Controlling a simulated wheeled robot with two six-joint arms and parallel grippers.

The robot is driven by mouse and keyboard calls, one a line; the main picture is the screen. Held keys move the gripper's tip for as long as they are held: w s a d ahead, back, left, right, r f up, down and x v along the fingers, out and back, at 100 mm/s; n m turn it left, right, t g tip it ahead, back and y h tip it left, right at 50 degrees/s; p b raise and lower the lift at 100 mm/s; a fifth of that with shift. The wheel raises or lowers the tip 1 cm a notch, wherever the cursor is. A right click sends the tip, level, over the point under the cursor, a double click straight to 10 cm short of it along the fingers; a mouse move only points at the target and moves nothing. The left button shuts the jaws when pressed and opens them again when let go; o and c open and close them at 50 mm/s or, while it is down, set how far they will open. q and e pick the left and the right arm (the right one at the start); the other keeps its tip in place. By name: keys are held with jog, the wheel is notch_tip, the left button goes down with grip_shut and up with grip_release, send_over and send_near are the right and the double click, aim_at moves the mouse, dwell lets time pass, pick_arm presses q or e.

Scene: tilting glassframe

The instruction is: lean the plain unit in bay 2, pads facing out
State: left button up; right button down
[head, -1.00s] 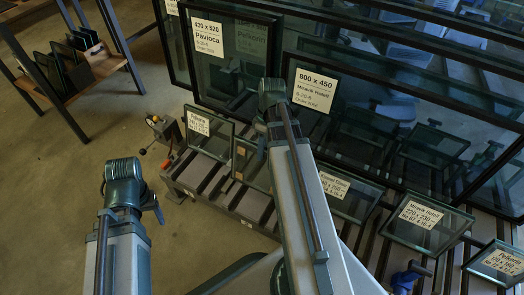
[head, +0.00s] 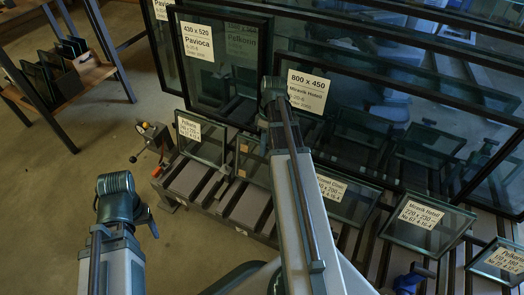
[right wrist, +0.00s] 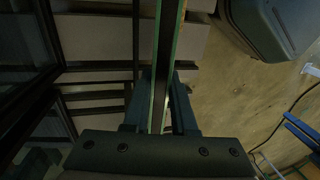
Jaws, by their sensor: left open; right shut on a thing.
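My right gripper (right wrist: 160,122) is shut on the edge of a glass unit (right wrist: 166,55), which stands edge-on between its fingers in the right wrist view, with green glass either side of a dark core. In the head view my right arm hides that gripper. A small glass pane (head: 255,168) with small brown marks shows partly behind that arm; I cannot tell whether it is the held unit. The low rack (head: 187,180) has several bays, with a labelled Pelkonen unit (head: 200,140) leaning at its back left. My left gripper is out of view; only its arm shows.
Large framed panes (head: 222,85) stand behind the rack. Several labelled small units, one Miravik Hotelli (head: 421,228), lean to the right. A wooden-shelved stand (head: 85,80) is at upper left.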

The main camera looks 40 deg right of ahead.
jog(key=shift+w+d+f+b, duration=0.2)
jog(key=shift+d+f+b, duration=0.2)
jog(key=shift+f+b, duration=0.3)
jog(key=shift+w+d+f+b, duration=0.15)
jog(key=shift+d+f+b, duration=0.2)
jog(key=shift+f+b, duration=0.3)
jog(key=shift+a+f+b, duration=0.1)
jog(key=shift+f+b, duration=0.25)
jog(key=shift+f, duration=0.15)
jog(key=c, duration=0.6)
grip_release()
jog(key=shift+c, duration=0.2)
jog(key=p+v, duration=1.3)
jog(key=v, duration=0.1)
